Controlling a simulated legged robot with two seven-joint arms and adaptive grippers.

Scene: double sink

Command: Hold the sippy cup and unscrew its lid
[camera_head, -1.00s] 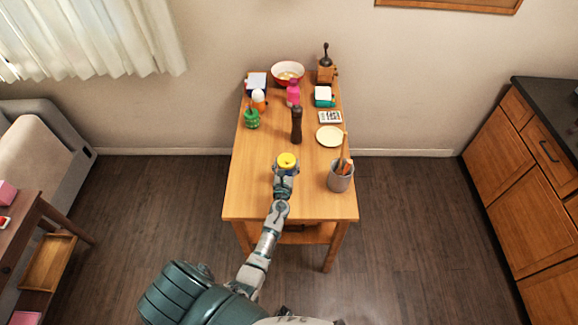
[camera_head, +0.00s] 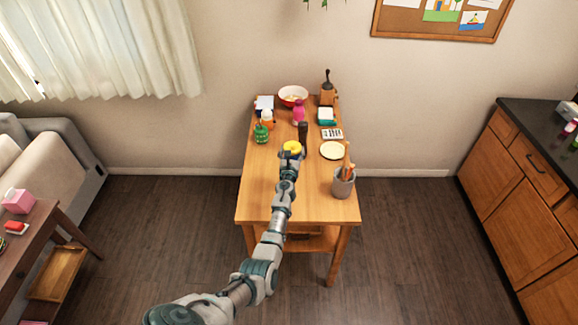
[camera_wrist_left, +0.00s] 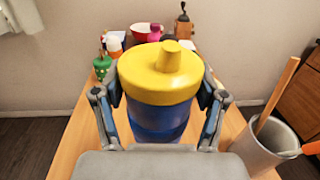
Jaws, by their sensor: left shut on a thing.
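The sippy cup (camera_wrist_left: 160,85) has a yellow lid with a spout and a blue body. In the left wrist view it stands upright between the two fingers of my left gripper (camera_wrist_left: 160,112), which is shut on the blue body below the lid. The lid is on the cup. In the head view the yellow lid (camera_head: 292,147) shows at the end of my left arm, over the middle of the table, and my left gripper (camera_head: 290,158) hides most of the body. I cannot tell whether the cup's base touches the table. My right gripper is not in view.
The wooden table (camera_head: 262,200) has a grey utensil pot (camera_head: 343,186) at right and a pale plate (camera_head: 333,151) beyond it. A green container (camera_head: 261,133), pink bottle (camera_head: 299,113) and red bowl (camera_head: 293,93) stand farther back. The front left is clear.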

